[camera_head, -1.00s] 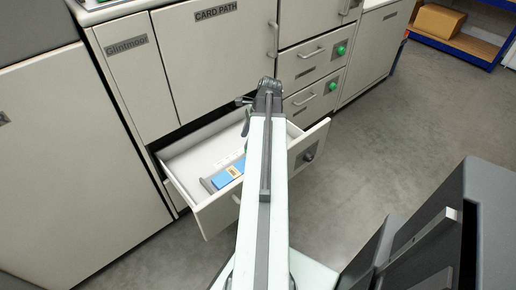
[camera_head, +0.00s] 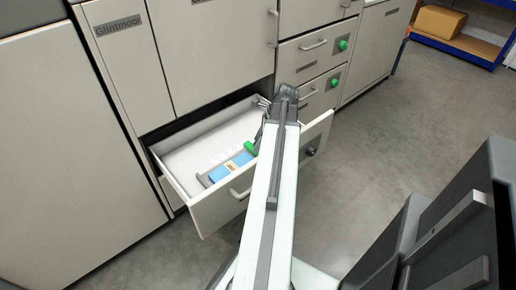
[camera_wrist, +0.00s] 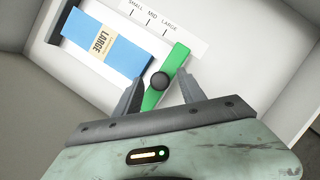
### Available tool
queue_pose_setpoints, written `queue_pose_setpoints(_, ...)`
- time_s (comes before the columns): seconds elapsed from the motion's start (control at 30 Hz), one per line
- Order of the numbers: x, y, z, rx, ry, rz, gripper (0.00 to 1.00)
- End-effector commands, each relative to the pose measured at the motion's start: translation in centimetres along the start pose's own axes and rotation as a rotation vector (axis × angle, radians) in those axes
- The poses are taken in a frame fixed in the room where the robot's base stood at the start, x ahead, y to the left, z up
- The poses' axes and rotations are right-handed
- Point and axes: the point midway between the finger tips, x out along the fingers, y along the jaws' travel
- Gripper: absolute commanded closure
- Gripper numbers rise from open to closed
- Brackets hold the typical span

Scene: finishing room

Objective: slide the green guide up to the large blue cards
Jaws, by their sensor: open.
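The large blue cards (camera_head: 226,170), with a tan band reading LARGE, lie in the open drawer; they also show at the upper left of the wrist view (camera_wrist: 125,57). The green guide (camera_wrist: 179,56) with a dark round knob (camera_wrist: 160,80) stands right of the cards, with a narrow gap between them. It also shows in the head view (camera_head: 249,147). My gripper (camera_wrist: 160,78) is open, with one finger on each side of the guide near its knob. Whether either finger touches it, I cannot tell.
A white strip (camera_wrist: 190,32) marked SMALL, MID and LARGE lies along the drawer floor behind the guide. A grey stop (camera_wrist: 60,22) stands at the cards' left end. The drawer's front wall (camera_head: 214,208) and sides surround the space. Open grey floor lies to the right.

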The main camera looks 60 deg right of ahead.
Motion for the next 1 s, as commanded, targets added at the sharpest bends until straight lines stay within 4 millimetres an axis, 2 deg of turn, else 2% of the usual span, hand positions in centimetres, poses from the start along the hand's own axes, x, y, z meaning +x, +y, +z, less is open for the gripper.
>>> queue_pose_setpoints(0.17, -0.04, 0.0, 0.09, 0.0, 0.0, 0.0, 0.53)
queue_pose_setpoints(0.2, -0.04, 0.0, 0.09, 0.0, 0.0, 0.0, 0.55)
queue_pose_setpoints(0.37, -0.04, 0.0, 0.1, -0.001, 0.0, 0.0, 1.0)
queue_pose_setpoints(1.0, -0.01, -0.02, 0.16, -0.002, 0.0, 0.0, 1.0)
